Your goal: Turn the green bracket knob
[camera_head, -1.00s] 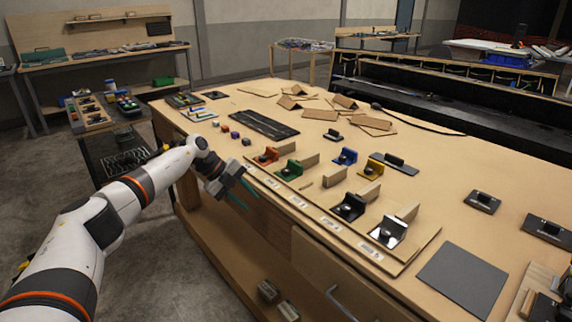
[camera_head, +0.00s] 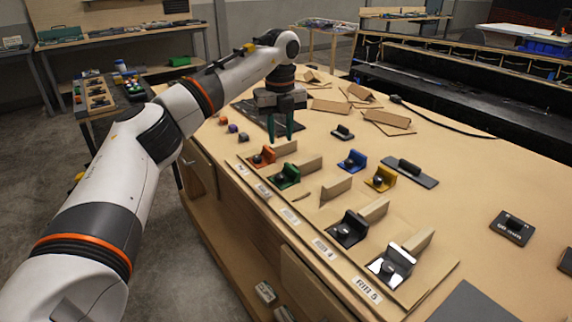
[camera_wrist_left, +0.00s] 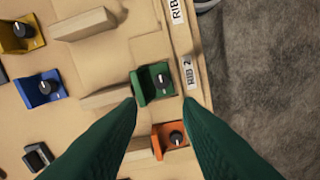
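The green bracket (camera_head: 286,175) stands on the wooden board near the table's left edge, between the orange bracket (camera_head: 264,157) and the black one. Its dark knob (camera_head: 279,180) faces the front edge. My left gripper (camera_head: 281,132) points down above the table, behind the orange bracket, with its green fingers apart and empty. In the left wrist view the green bracket (camera_wrist_left: 153,84) and its round knob with a white mark (camera_wrist_left: 162,81) lie ahead between the two spread fingers (camera_wrist_left: 163,103). The gripper is not touching the bracket. My right gripper is in neither current view.
Blue (camera_head: 352,160), yellow (camera_head: 381,178), black (camera_head: 349,228) and silver (camera_head: 392,265) brackets stand nearby. Loose wooden pieces (camera_head: 388,119) lie farther back. The table's right middle is mostly clear.

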